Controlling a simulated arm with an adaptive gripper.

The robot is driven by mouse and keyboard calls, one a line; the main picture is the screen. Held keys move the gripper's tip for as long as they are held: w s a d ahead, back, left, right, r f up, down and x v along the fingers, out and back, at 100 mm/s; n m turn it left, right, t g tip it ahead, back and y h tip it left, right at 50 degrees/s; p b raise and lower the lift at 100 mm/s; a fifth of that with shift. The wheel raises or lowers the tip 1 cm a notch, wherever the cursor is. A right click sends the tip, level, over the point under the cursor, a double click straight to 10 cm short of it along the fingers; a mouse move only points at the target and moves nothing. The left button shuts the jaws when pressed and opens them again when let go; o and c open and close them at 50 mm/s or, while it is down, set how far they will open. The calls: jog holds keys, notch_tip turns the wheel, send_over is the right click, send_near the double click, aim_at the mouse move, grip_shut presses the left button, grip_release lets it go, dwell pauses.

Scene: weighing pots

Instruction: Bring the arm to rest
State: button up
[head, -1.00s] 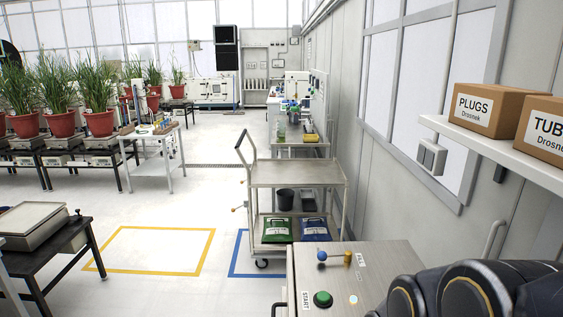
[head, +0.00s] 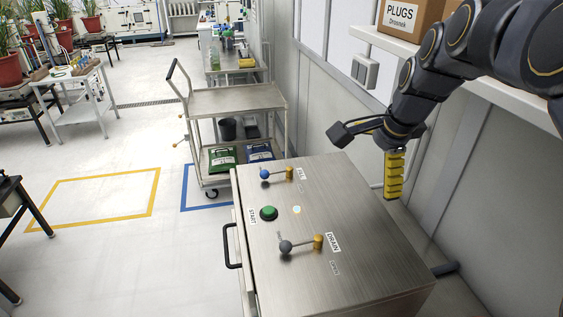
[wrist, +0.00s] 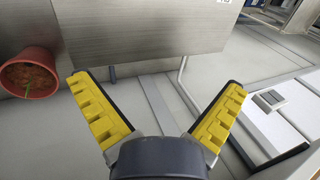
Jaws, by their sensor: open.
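My gripper (wrist: 157,83) is open and empty. In the wrist view its two yellow ribbed finger pads stand wide apart, with nothing between them. In the head view my black arm comes in from the upper right, and one yellow finger pad (head: 394,175) hangs down beside the right edge of a steel cabinet (head: 365,215). The other finger is hard to make out there. I see no contact between the gripper and the cabinet.
The cabinet top bears a blue-knobbed lever (head: 265,174), a green button (head: 269,213) and a grey-knobbed lever (head: 286,247). A wall shelf (head: 393,45) with a PLUGS box (head: 408,14) is close behind my arm. A trolley (head: 238,101) stands beyond the cabinet.

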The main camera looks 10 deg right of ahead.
jog(key=x, duration=1)
jog(key=shift+d, duration=0.15)
jog(key=shift+r, duration=0.1)
